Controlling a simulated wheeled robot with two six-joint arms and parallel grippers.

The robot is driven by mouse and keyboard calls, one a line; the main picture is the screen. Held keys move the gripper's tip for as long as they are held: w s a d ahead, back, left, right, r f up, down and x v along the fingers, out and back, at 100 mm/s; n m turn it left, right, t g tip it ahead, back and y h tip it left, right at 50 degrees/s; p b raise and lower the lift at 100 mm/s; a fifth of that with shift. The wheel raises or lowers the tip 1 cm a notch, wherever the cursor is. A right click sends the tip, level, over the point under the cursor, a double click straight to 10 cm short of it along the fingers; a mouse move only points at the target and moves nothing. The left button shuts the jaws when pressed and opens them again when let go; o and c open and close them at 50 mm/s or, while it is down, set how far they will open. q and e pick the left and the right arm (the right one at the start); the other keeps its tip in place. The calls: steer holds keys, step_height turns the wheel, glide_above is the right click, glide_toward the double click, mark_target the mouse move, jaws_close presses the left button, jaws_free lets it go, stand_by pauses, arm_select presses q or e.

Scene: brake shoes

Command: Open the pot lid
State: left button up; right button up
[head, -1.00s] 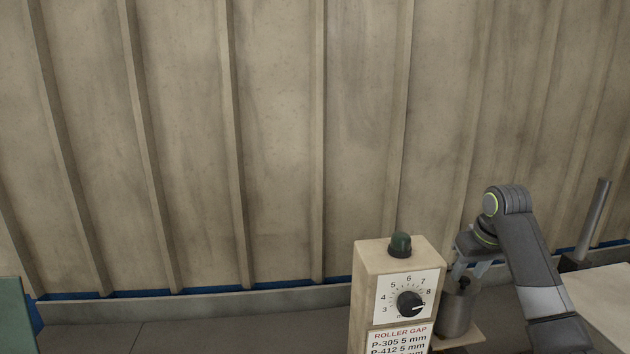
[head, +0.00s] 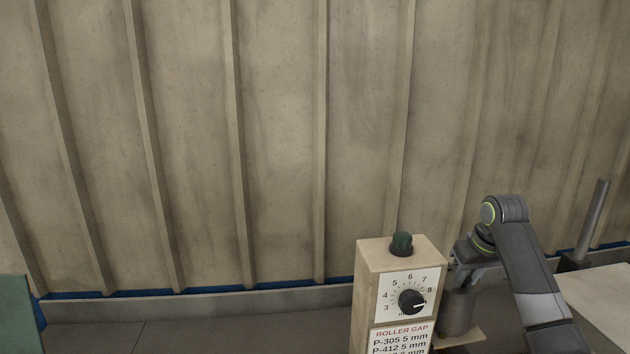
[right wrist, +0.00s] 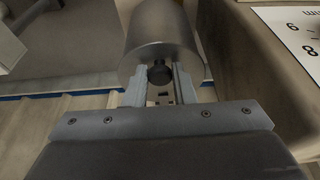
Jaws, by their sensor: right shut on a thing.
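The pot is a grey metal cylinder (head: 456,314) standing on a small ledge behind the right side of the control box. In the right wrist view the pot (right wrist: 160,28) is close in front of the jaws. My right gripper (head: 464,268) is at the top of the pot, partly hidden by its own wrist. In the right wrist view its two fingers (right wrist: 160,80) are shut on a dark round lid knob (right wrist: 159,71). I cannot tell whether the lid is apart from the pot. My left gripper is not in view.
A pale panel (head: 600,300) and a grey post (head: 594,220) are at the right. A ribbed wall stands behind.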

steer(key=shift+r, duration=0.1)
steer(key=shift+w+r+p, duration=0.2)
steer(key=shift+w+r, duration=0.1)
steer(key=shift+r, duration=0.3)
steer(key=shift+w+r+p, duration=0.15)
steer(key=shift+w+r, duration=0.1)
steer(key=shift+r, duration=0.45)
steer(key=shift+w+a+r, duration=0.1)
steer(key=shift+w+r, duration=0.6)
steer(key=shift+r, duration=0.2)
steer(key=shift+w+a+r, duration=0.1)
steer(key=shift+r, duration=0.05)
steer(key=shift+w+a+r, duration=0.1)
steer(key=shift+w+r, duration=0.5)
steer(key=shift+w, duration=0.1)
